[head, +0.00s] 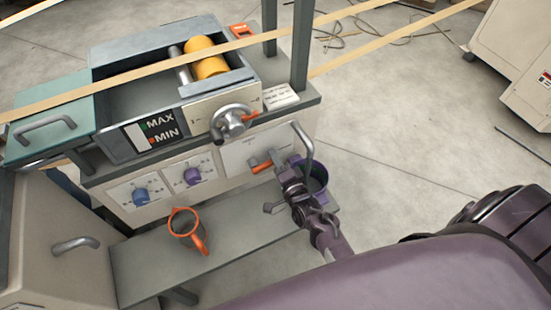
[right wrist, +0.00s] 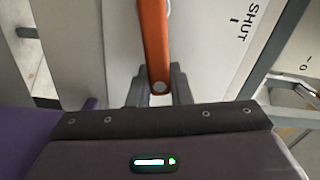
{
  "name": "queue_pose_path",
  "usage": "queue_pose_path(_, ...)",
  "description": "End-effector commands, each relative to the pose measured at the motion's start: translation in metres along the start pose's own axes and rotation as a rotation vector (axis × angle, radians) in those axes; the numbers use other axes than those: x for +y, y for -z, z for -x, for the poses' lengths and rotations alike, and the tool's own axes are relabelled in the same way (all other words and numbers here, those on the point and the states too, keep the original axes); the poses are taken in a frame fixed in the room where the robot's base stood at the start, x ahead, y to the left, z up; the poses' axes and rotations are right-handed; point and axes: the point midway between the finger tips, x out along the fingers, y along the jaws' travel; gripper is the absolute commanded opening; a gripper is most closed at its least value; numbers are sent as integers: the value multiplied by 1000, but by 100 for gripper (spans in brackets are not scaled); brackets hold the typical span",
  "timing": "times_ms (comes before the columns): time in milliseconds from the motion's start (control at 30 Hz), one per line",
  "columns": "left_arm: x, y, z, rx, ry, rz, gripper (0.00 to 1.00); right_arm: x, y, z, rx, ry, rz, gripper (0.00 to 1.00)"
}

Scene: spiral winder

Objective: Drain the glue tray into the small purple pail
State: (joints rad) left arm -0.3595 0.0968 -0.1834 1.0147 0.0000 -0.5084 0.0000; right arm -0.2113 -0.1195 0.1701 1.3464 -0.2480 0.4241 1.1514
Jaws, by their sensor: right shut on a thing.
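The glue tray (head: 140,92) is a grey trough on top of the machine, with a yellow roller (head: 206,60) at its right end and a MAX/MIN level panel (head: 152,130) on its front. A bent grey drain pipe (head: 304,140) comes out of the machine's front right. The small purple pail (head: 318,178) stands below it, partly hidden by my right gripper (head: 284,174). That gripper is shut on an orange valve lever (head: 261,168). The right wrist view shows the orange lever (right wrist: 154,45) between the fingers (right wrist: 158,88), left of the word SHUT. Any glue flow is not visible.
Blue (head: 140,196) and purple (head: 192,175) knobs and a grey crank (head: 231,122) project from the machine front. Tan strips (head: 350,55) cross above.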

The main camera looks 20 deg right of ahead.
Motion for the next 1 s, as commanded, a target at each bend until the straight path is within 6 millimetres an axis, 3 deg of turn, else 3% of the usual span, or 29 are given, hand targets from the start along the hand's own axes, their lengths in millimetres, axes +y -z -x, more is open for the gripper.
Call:
queue_pose_path(133,0,0,0,0,0,0,36,1,0,0,-1,-2,1,0)
queue_pose_path(167,0,0,0,0,-1,1,36,1,0,0,0,-2,1,22)
queue_pose_path(300,3,1,0,1,-3,2,36,1,0,0,0,-2,1,40)
queue_pose_path(667,12,3,1,4,-15,9,36,1,0,7,-1,-3,1,40)
queue_pose_path(1000,8,-8,0,-2,-11,6,36,1,0,62,0,-4,0,40)
